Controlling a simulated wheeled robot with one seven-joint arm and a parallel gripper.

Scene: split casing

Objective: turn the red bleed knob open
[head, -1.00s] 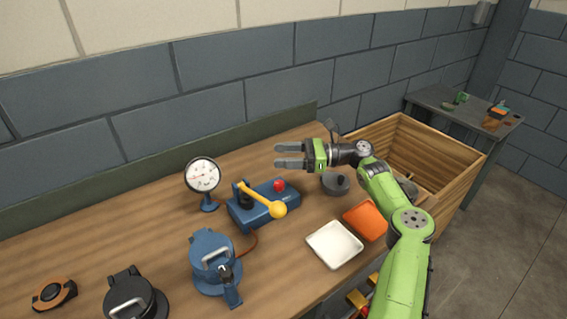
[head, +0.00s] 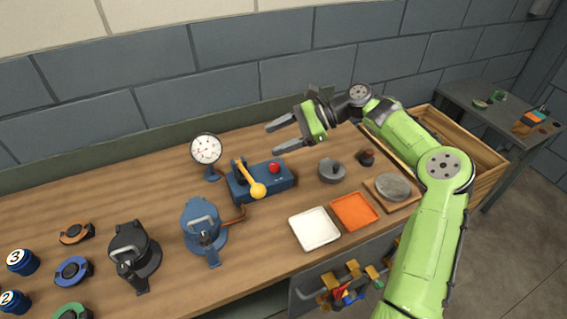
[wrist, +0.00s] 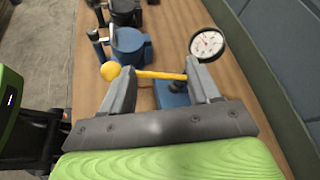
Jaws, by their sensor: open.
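The red bleed knob (head: 275,168) sits on top of the right part of a blue pump block (head: 285,182) on the bench. The pump's yellow lever (head: 251,177) ends in a yellow ball and leans toward the front. My gripper (head: 275,136) is open and empty, above and behind the block, with its fingers pointing left and apart from the knob. In the wrist view, the open fingers (wrist: 160,84) frame the yellow lever (wrist: 150,74) and part of the blue block (wrist: 172,98). The red knob is hidden there.
A dial gauge (head: 206,150) stands left of the pump. A blue lidded casing (head: 203,228) and a black one (head: 133,255) stand front left. A white tray (head: 314,229), an orange tray (head: 354,212) and a grey round part (head: 331,171) lie right of the pump.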

